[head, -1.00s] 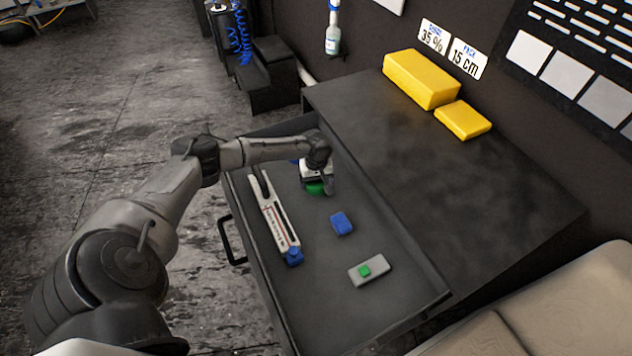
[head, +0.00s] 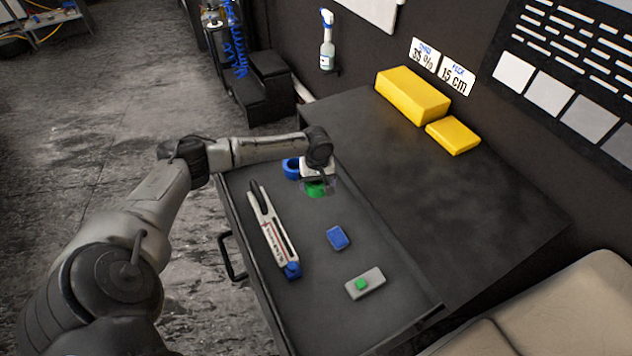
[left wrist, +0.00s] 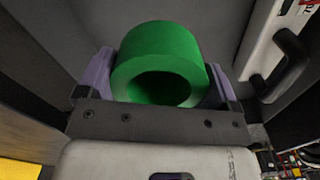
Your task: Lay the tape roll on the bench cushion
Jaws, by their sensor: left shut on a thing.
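The green tape roll (head: 314,189) is low at the far end of the open drawer, under my left gripper (head: 318,182). In the left wrist view the green roll (left wrist: 165,52) sits between the two purple fingers, its hole facing the camera. My left gripper is shut on it. I cannot tell whether the roll touches the drawer floor. The beige bench cushion (head: 565,310) shows at the lower right, cut off by the picture edge. My right gripper is not in view.
The drawer also holds a blue ring (head: 291,168), a white long-handled tool (head: 270,228), a blue block (head: 338,237) and a grey block with a green square (head: 366,284). Yellow boxes (head: 412,95) stand at the back of the dark worktop (head: 440,190), otherwise clear.

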